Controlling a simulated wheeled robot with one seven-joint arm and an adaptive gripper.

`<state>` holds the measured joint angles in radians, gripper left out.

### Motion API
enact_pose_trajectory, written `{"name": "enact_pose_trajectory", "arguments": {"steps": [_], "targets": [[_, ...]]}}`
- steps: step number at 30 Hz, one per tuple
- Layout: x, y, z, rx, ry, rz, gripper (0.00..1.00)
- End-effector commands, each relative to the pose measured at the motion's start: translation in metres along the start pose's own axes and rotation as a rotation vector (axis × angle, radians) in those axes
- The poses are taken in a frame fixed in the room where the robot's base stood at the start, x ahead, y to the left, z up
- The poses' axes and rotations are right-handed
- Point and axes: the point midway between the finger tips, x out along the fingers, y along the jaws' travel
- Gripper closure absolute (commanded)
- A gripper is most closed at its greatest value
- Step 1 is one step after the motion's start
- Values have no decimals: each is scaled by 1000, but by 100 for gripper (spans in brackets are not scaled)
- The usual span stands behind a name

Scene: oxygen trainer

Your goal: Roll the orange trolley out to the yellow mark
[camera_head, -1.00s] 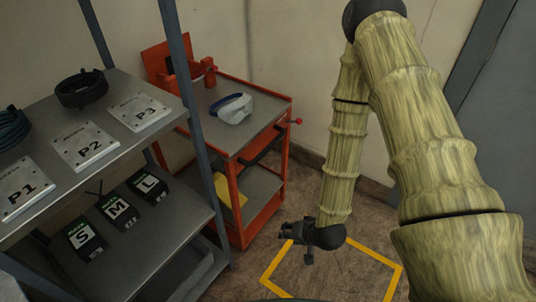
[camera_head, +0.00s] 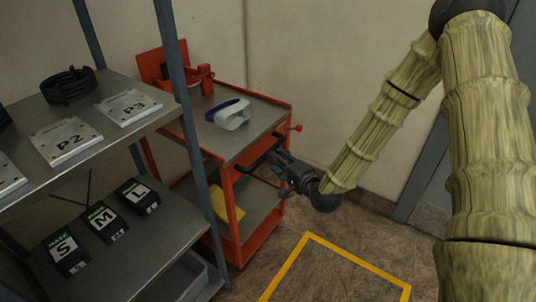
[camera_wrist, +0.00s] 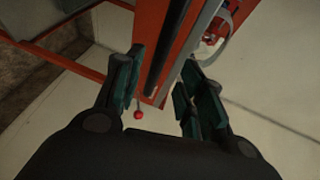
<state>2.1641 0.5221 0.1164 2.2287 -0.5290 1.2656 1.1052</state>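The orange trolley (camera_head: 262,112) stands against the wall beside the shelf rack, with a grey top and a lower shelf. Its dark handle bar (camera_head: 262,153) runs along the side facing the floor mark. My gripper (camera_head: 279,164) is at that bar, near the trolley's right end. In the wrist view my gripper (camera_wrist: 160,78) is open, and the dark bar (camera_wrist: 168,45) runs between its fingers with gaps visible at both sides. The yellow mark (camera_head: 355,262) is a taped outline on the floor, right of the trolley; its near part is out of frame.
A white and blue mask-like item (camera_head: 232,116) and a red clamp-like fixture (camera_head: 205,80) sit on the trolley top. A red knob (camera_head: 297,128) sticks out at its corner. The grey shelf rack (camera_head: 165,240) stands close on the left. The floor inside the mark is clear.

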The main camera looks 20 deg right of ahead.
Motion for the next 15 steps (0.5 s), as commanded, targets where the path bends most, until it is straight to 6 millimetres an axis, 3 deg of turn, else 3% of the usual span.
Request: {"name": "enact_pose_trajectory", "arguments": {"steps": [9, 15], "targets": [[49, 1, 1, -3, -1, 2, 61], [66, 1, 0, -2, -1, 2, 61]]}}
